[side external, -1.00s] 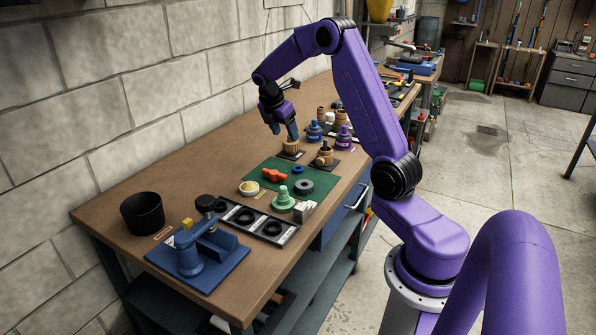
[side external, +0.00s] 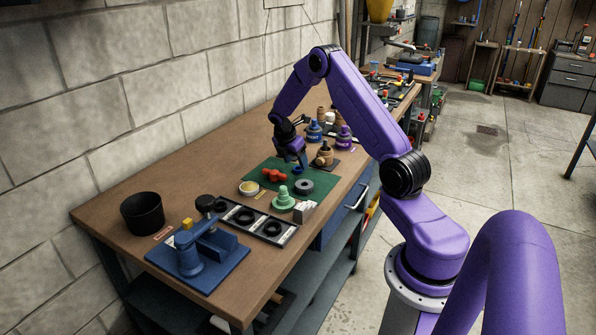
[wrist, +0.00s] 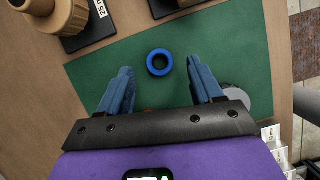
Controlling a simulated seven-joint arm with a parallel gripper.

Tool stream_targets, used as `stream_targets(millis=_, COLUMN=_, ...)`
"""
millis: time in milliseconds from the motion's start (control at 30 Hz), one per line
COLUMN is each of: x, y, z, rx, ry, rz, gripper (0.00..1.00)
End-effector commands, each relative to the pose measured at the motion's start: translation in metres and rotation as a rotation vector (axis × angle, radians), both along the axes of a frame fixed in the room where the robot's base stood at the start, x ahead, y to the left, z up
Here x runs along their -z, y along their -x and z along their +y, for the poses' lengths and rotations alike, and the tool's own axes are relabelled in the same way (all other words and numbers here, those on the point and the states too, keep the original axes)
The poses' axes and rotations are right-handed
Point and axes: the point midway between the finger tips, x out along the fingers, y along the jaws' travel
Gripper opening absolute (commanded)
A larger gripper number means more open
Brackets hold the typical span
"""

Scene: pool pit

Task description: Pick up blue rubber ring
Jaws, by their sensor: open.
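The blue rubber ring (wrist: 159,63) lies flat on the green mat (wrist: 225,70) in the wrist view. It sits beyond and between my gripper's fingertips, apart from both. My gripper (wrist: 160,80) is open and empty, its two blue fingers spread to either side of the ring's line. In the side view, my gripper (side external: 298,163) is low over the far part of the mat (side external: 322,184). The ring (side external: 297,169) is just below the fingertips there and partly hidden by them.
On the mat are a red part (side external: 274,175), a dark grey ring (side external: 303,187), a green stepped part (side external: 284,199) and a pale dish (side external: 249,188). Wooden fittings (side external: 324,155) and bottles stand behind. A black tray (side external: 267,228) with black rings lies in front.

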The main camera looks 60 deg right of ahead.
Motion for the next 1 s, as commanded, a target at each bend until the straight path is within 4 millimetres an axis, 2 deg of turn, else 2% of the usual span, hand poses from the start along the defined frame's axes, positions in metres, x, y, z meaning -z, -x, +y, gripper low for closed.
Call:
stream_targets(millis=100, x=0.015, y=0.001, z=-0.006, rx=-0.001, ry=0.000, rz=0.001, gripper=0.65)
stream_targets(millis=200, x=0.022, y=0.001, z=-0.009, rx=0.000, ry=0.000, rz=0.000, gripper=0.65)
stream_targets(millis=467, x=0.023, y=0.001, z=-0.010, rx=0.000, ry=0.000, rz=-0.001, gripper=0.65)
stream_targets(millis=567, x=0.023, y=0.001, z=-0.010, rx=0.000, ry=0.000, rz=-0.001, gripper=0.36)
stream_targets(millis=600, x=0.023, y=0.001, z=-0.010, rx=0.000, ry=0.000, rz=-0.001, gripper=0.23)
stream_targets(millis=667, x=0.023, y=0.001, z=-0.010, rx=0.000, ry=0.000, rz=-0.001, gripper=0.07)
stream_targets(millis=1000, x=0.022, y=0.001, z=-0.010, rx=-0.001, ry=0.001, rz=-0.002, gripper=0.06)
